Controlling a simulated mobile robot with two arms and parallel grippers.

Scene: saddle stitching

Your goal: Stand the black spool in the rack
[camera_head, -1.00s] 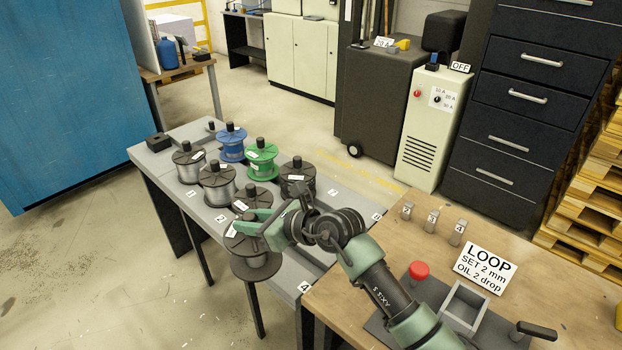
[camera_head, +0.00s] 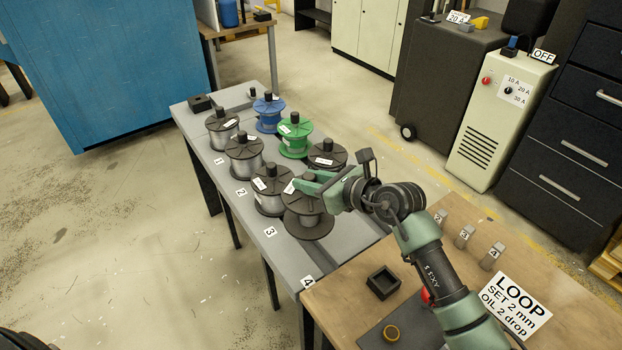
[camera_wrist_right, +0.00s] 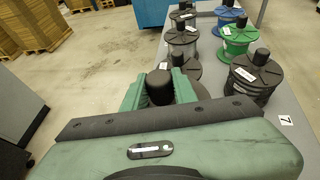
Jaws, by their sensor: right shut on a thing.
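My right gripper (camera_head: 318,184) is shut on the top knob of a spool (camera_head: 304,222) with dark flanges and greyish winding. The knob (camera_wrist_right: 159,88) shows between the green fingers in the right wrist view. The spool is upright over the grey numbered bench (camera_head: 285,255), between labels 3 and 4. I cannot tell whether its lower flange touches the bench. A dark-wound black spool (camera_head: 327,153) stands just behind it; it also shows in the right wrist view (camera_wrist_right: 257,78), near label 7. I cannot make out a separate rack. My left gripper is out of view.
Several grey-wound spools (camera_head: 244,155), a blue spool (camera_head: 269,113) and a green spool (camera_head: 296,138) stand close by on the bench. A small black block (camera_head: 200,104) lies at its far end. A wooden table (camera_head: 440,275) with a LOOP sign (camera_head: 515,305) adjoins at right.

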